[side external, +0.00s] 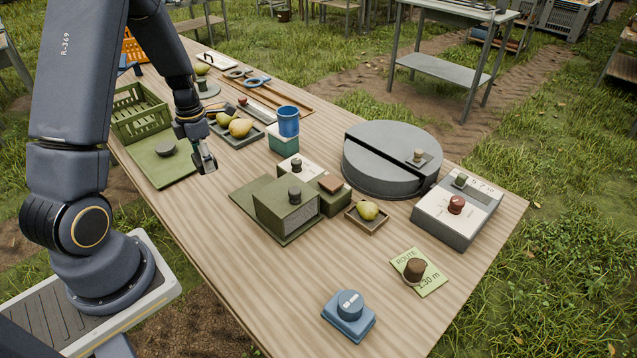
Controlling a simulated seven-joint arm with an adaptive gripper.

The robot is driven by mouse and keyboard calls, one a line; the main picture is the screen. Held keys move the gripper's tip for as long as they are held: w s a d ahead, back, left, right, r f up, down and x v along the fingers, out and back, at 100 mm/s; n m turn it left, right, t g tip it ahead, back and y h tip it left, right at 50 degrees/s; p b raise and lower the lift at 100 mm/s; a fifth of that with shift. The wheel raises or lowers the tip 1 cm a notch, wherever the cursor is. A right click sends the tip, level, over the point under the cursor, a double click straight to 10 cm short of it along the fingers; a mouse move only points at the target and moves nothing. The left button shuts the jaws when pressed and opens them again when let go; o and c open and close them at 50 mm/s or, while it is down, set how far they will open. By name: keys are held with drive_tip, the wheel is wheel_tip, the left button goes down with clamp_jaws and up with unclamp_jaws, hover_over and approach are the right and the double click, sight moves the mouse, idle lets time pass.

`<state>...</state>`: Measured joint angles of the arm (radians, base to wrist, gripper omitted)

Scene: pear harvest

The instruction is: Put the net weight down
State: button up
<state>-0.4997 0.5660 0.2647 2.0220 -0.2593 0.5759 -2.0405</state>
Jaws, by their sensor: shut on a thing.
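My gripper (207,166) is shut on a small grey thing at its fingertips, which I take to be the net weight. The fingers hide most of it, so its shape is hard to make out. The gripper hangs over the table, just right of a flat green mat (152,170). I cannot tell how high its tips are above the table. A dark round puck (167,148) sits on the mat, apart from the gripper.
A green crate (139,112) stands behind the mat. A pear tray (240,137), a blue cup (288,121) on a green block and a green box (287,213) are nearby. A round grey drum (385,152) and a dial box (457,212) stand right. The front left tabletop is clear.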

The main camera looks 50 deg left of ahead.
drive_tip(key=s+d+n, duration=0.2)
drive_tip(key=s, duration=1.1)
hover_over(197, 193)
drive_tip(key=f, duration=0.5)
drive_tip(key=s+f, duration=0.1)
drive_tip(key=f, duration=0.2)
drive_tip(key=shift+d+f, duration=0.15)
drive_tip(key=shift+d, duration=0.25)
drive_tip(key=shift+w+a+f, duration=0.3)
drive_tip(key=shift+w+f, duration=0.1)
drive_tip(key=shift+f, duration=0.1)
drive_tip(key=shift+w+f, duration=0.1)
drive_tip(key=shift+f, duration=1.5)
drive_tip(key=shift+f, duration=0.1)
drive_tip(key=o, duration=1.4)
